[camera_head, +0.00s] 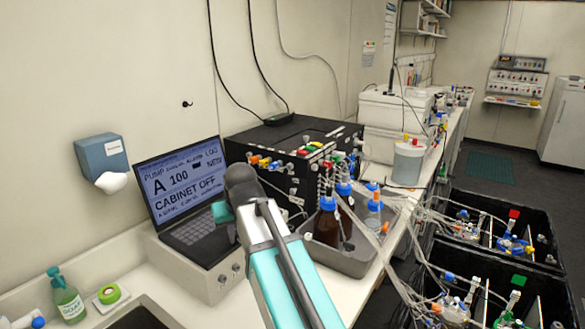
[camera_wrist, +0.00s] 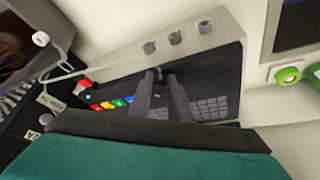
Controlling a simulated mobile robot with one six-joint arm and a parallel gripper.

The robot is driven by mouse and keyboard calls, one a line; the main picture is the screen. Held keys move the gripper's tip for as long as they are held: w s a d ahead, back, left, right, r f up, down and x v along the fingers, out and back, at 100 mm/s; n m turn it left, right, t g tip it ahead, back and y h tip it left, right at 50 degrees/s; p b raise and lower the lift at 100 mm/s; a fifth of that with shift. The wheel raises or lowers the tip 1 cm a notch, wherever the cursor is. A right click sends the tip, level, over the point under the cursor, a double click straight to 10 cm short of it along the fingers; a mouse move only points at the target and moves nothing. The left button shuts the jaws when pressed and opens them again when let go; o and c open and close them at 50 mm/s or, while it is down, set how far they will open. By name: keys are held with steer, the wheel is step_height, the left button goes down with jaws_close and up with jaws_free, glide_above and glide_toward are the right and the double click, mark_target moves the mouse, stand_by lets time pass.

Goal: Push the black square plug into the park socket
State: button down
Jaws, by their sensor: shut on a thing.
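My gripper (camera_wrist: 167,78) shows in the wrist view as two dark fingers close together, over the laptop's dark keyboard deck and near the grey knobbed front of its stand. A small dark piece (camera_wrist: 157,72) shows at the fingertips; its shape is too small to confirm as the black square plug. In the head view, the teal gripper body (camera_head: 222,212) is in front of the laptop, and the fingertips are hidden. I cannot make out the park socket in either view. The black box (camera_head: 290,140) carries several coloured connectors, partly hidden by my arm.
The laptop (camera_head: 182,190) sits on a grey stand (camera_head: 212,287) with knobs. A grey tray (camera_head: 345,262) of bottles stands right of my arm. Green tape (camera_head: 109,294) and a green bottle (camera_head: 67,300) are at the left. Tubes run from the bench to black bins (camera_head: 500,210).

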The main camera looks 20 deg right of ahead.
steer(key=shift+d+r+g+p, duration=0.1)
steer(key=shift+r+g+p, duration=0.2)
steer(key=shift+r+p, duration=1.75)
steer(key=shift+f+p, duration=0.55)
steer(key=shift+p, duration=0.05)
